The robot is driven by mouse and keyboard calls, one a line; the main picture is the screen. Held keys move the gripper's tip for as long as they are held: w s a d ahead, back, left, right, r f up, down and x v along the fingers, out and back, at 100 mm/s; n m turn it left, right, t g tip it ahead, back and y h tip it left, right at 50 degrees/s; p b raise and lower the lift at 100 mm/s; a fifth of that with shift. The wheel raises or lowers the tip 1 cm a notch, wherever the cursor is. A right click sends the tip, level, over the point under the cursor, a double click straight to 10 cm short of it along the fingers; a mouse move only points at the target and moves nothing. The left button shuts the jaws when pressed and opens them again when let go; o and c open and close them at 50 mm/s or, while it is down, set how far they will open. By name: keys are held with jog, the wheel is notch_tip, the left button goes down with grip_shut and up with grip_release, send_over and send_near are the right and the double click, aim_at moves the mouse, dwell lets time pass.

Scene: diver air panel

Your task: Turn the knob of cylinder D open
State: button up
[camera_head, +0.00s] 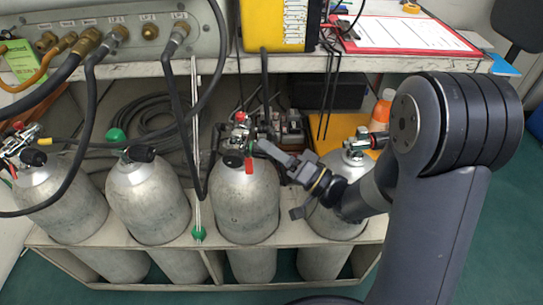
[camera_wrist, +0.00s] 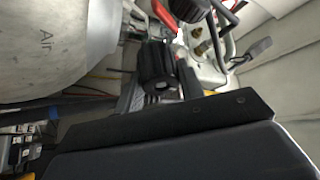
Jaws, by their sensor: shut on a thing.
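Several silver cylinders stand in a row in the rack. No letter marking cylinder D is readable, so I cannot tell which one it is by label. My gripper (camera_head: 258,146) is at the right side of the valve on the third cylinder from the left (camera_head: 246,205), which has a red tag. It reaches in from the right, over the rightmost cylinder (camera_head: 333,222).
The second cylinder (camera_head: 148,205) has a green cap. Black hoses (camera_head: 172,100) hang in front of the cylinders from the panel (camera_head: 110,37). A yellow box (camera_head: 262,25) and a red clipboard (camera_head: 410,33) are on the shelf above. An orange bottle (camera_head: 382,108) stands behind.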

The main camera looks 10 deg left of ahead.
jog(key=shift+n, duration=0.4)
jog(key=o, duration=1)
jog(key=shift+d, duration=0.1)
jog(key=r+p+v, duration=0.1)
jog(key=v, duration=0.4)
jog(key=r+p+v, duration=0.1)
jog(key=v, duration=0.5)
jog(key=d+r+v, duration=0.1)
jog(key=v, duration=0.4)
jog(key=shift+s+d+p, duration=0.1)
jog(key=shift+d+p, duration=0.05)
jog(key=shift+p, duration=0.25)
